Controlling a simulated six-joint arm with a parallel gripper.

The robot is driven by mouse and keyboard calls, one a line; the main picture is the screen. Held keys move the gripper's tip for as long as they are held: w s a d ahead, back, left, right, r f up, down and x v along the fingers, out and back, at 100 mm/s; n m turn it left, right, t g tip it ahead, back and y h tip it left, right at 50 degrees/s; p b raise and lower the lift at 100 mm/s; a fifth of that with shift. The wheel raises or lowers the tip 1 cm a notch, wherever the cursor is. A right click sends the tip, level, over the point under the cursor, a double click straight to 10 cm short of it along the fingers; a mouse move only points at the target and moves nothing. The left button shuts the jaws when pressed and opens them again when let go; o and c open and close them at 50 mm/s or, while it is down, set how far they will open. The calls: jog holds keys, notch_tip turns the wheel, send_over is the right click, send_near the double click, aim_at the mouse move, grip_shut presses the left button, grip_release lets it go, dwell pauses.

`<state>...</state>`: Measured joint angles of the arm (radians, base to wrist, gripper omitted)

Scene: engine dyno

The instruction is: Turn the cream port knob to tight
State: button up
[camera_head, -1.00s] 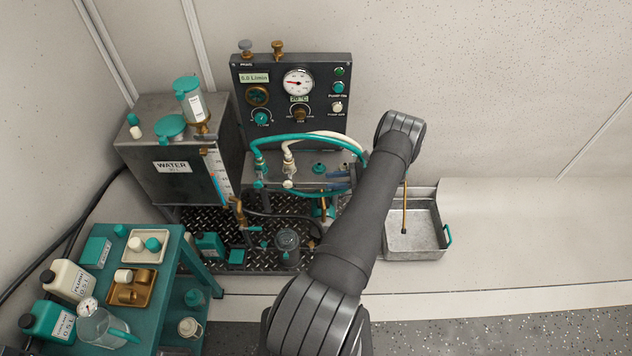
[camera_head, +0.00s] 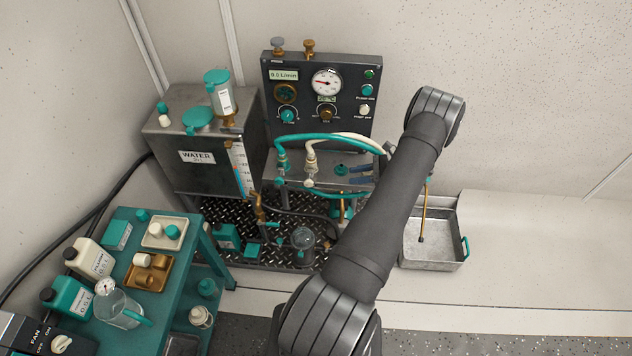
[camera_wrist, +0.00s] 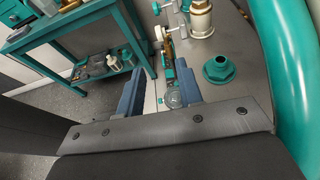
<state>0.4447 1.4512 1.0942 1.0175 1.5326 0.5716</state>
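A small cream knob (camera_wrist: 159,32) shows in the wrist view, beyond my fingertips and left of a cream hose fitting (camera_wrist: 200,20). Which cream part is the port knob is not certain. In the head view the cream fitting (camera_head: 311,166) stands on the steel bench top beside a teal one (camera_head: 282,162). My gripper (camera_wrist: 160,68) is open, with its two blue fingers apart and nothing held between them. In the head view its blue fingers (camera_head: 361,174) show over the bench, right of the fittings, partly hidden by my arm. No tight marking is readable.
A teal port fitting (camera_wrist: 219,70) stands right of my right finger, and a thick teal hose (camera_wrist: 293,70) runs down the right. Behind the bench is a gauge panel (camera_head: 350,110). A water tank (camera_head: 185,172) stands left, a metal tray (camera_head: 430,254) right.

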jog(key=r, duration=0.1)
send_near(308, 180)
jog(key=shift+h, duration=0.4)
jog(key=x, duration=1)
jog(key=shift+s+a+f, duration=0.1)
jog(key=shift+a, duration=0.05)
jog(key=shift+s+f, duration=0.1)
grip_shut()
